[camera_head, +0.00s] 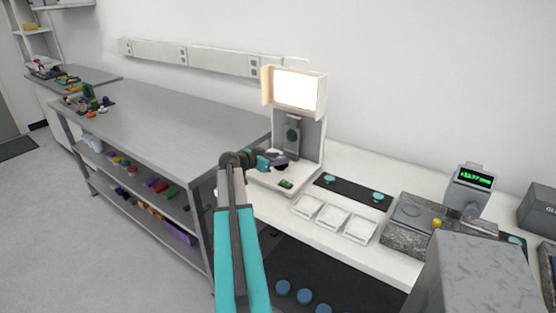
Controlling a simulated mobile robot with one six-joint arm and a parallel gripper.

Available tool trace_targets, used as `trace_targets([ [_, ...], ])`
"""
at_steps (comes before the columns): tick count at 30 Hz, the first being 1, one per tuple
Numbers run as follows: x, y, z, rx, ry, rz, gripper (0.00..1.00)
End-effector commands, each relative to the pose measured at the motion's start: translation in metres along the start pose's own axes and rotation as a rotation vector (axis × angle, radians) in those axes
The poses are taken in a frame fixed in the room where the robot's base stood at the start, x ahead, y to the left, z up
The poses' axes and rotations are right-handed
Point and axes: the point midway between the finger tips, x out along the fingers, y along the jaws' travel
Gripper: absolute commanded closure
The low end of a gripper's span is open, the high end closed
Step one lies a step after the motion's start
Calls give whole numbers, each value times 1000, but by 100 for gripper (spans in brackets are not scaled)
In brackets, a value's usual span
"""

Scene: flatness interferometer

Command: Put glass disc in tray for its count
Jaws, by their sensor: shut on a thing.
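My gripper (276,163) is at the front of the interferometer (311,138), above its white base. It is shut on a small dark thing, apparently the glass disc (282,166); its outline is hard to make out at this size. Three square white trays stand in a row on the white bench to the right of the gripper: a left tray (297,206), a middle tray (322,219) and a right tray (347,233). They look empty.
A lit screen (297,91) tops the interferometer. Two teal discs (330,179) (378,197) lie on a dark mat behind the trays. A gauge with a green readout (475,178) stands on granite to the right. A large grey block (478,275) fills the front right.

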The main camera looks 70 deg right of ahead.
Motion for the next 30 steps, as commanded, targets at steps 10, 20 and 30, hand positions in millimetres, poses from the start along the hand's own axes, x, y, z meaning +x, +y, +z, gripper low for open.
trace_targets([
  [10, 4, 0, 10, 1, 1, 0, 85],
  [20, 5, 0, 14, 1, 1, 0, 85],
  [30, 5, 0, 13, 1, 0, 0, 43],
])
